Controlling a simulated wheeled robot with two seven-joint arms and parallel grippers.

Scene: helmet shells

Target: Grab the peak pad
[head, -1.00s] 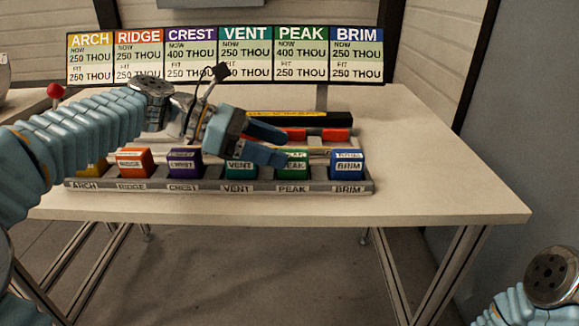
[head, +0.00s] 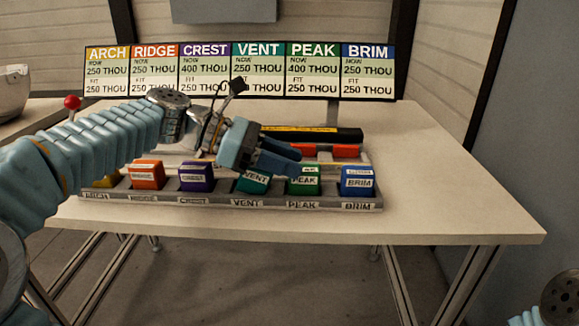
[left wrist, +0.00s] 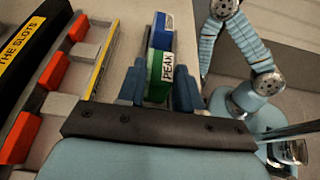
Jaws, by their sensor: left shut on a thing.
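The green PEAK pad (head: 303,185) sits in its labelled place in the grey rack (head: 331,207), between the teal VENT pad (head: 253,184) and the blue BRIM pad (head: 358,181). My left gripper (head: 291,165) reaches in from the left and is shut on the PEAK pad. In the left wrist view the pad (left wrist: 160,72) is between the two blue fingers. The fingers hide part of the pad's top in the head view. I cannot see a clear gap under the pad. My right gripper is out of view; only a bit of that arm shows.
Orange RIDGE (head: 146,174) and purple CREST (head: 196,177) pads stand left in the rack. Behind lies a black bar (head: 330,134) with red blocks. A sign board (head: 240,72) stands at the back. The table's right side is clear.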

